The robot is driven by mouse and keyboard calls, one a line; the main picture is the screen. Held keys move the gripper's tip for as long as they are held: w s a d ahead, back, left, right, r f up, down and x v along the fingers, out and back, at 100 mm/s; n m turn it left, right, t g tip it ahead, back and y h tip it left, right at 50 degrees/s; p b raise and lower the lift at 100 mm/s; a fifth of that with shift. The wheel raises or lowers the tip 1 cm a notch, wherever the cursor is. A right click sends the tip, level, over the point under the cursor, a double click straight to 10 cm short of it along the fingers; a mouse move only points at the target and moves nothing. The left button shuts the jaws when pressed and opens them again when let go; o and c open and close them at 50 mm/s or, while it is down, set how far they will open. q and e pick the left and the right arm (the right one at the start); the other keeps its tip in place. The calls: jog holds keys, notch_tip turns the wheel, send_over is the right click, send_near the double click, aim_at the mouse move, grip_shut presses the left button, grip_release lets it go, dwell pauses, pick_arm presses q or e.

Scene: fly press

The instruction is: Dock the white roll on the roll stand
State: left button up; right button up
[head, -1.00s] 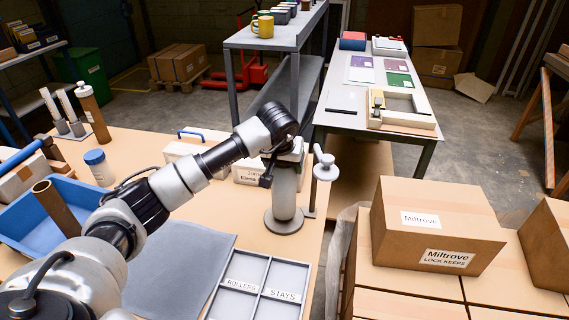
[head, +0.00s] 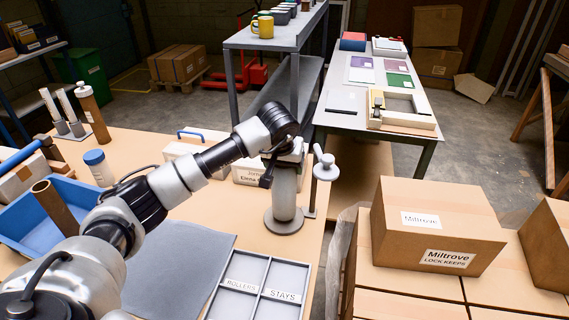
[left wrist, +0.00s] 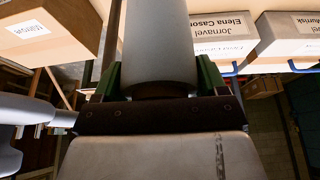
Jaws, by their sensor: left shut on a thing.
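The white roll (head: 285,188), a pale upright cylinder, stands over the round grey base of what looks like the roll stand (head: 284,225), near the table's right edge. Its lower end meets or nearly meets the base; I cannot tell whether it is fully seated. My left gripper (head: 284,152) is shut on the upper part of the roll. In the left wrist view the green fingers (left wrist: 158,78) sit on both sides of the roll (left wrist: 157,40), with a dark band between them. My right gripper is not in view.
A pale knobbed fitting (head: 325,168) stands close on the right. White labelled boxes (head: 247,173) are behind left. A divided grey tray (head: 258,288) and grey mat (head: 180,265) lie in front. Cardboard boxes (head: 435,225) are stacked right; a blue bin (head: 85,195) is left.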

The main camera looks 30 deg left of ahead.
pick_arm(q)
jog(key=shift+f+b, duration=0.4)
jog(key=shift+f, duration=0.05)
jog(key=o, duration=1.3)
jog(key=shift+o, duration=0.5)
jog(key=shift+f, duration=0.1)
jog(key=p+v, duration=0.6)
jog(key=v, duration=0.5)
jog(key=shift+p, duration=0.3)
